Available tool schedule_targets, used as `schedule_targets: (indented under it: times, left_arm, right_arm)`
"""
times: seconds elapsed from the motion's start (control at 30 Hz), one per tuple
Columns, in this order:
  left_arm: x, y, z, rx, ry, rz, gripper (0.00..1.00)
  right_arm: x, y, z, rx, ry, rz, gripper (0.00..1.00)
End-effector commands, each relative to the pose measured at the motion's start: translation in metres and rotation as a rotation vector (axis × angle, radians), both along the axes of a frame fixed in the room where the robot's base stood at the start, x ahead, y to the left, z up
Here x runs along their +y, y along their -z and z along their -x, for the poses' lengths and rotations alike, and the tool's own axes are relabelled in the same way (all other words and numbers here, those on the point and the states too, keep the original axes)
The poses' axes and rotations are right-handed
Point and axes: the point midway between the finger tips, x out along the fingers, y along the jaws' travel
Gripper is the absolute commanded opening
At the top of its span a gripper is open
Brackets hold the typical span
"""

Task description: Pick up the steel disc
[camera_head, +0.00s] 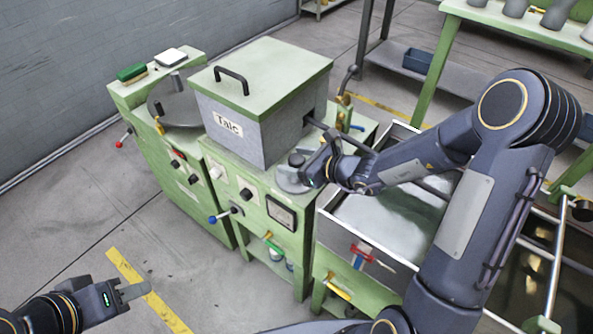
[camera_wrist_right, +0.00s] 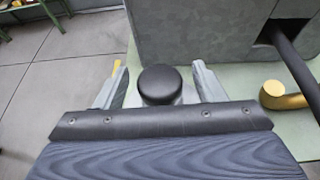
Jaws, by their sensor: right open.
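A steel disc (camera_head: 290,184) with a black knob lies on the green machine top, in front of the box marked Talc. In the right wrist view the black knob (camera_wrist_right: 160,80) stands between the two fingers of my right gripper (camera_wrist_right: 160,72), with a gap on both sides. My right gripper (camera_head: 308,166) is open and low over the disc in the head view, hiding part of it. My left gripper (camera_head: 134,291) is at the lower left over the floor, far from the disc; its fingers overlap in this view.
The grey Talc box (camera_head: 270,115) with a green lid stands directly behind the disc. A dark round plate (camera_head: 178,103) sits on the machine to the left. A brass fitting (camera_wrist_right: 284,96) and a black rod (camera_wrist_right: 294,62) are on the right in the wrist view. A metal basin (camera_head: 390,222) lies right.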

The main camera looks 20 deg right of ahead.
Motion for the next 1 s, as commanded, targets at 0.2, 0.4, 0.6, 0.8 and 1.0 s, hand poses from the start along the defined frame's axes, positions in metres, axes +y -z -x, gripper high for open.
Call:
schedule_targets:
  times: [0.2,0.4,0.6,0.8,1.0]
  left_arm:
    - [0.0,0.0,0.0,0.0,0.0,0.0,0.36]
    - [0.0,0.0,0.0,0.0,0.0,0.0,0.36]
    - [0.0,0.0,0.0,0.0,0.0,0.0,0.36]
    - [0.0,0.0,0.0,0.0,0.0,0.0,0.36]
    - [0.0,0.001,0.0,0.0,0.0,0.0,0.36]
  right_arm:
    - [0.0,0.0,0.0,-0.001,0.0,0.001,0.48]
    - [0.0,0.0,0.0,-0.001,0.0,0.001,0.22]
    - [0.0,-0.001,0.0,-0.003,-0.001,0.0,0.01]
    - [0.0,-0.002,0.0,-0.004,-0.001,0.0,0.0]
    - [0.0,-0.013,0.0,-0.007,-0.002,0.001,0.0]
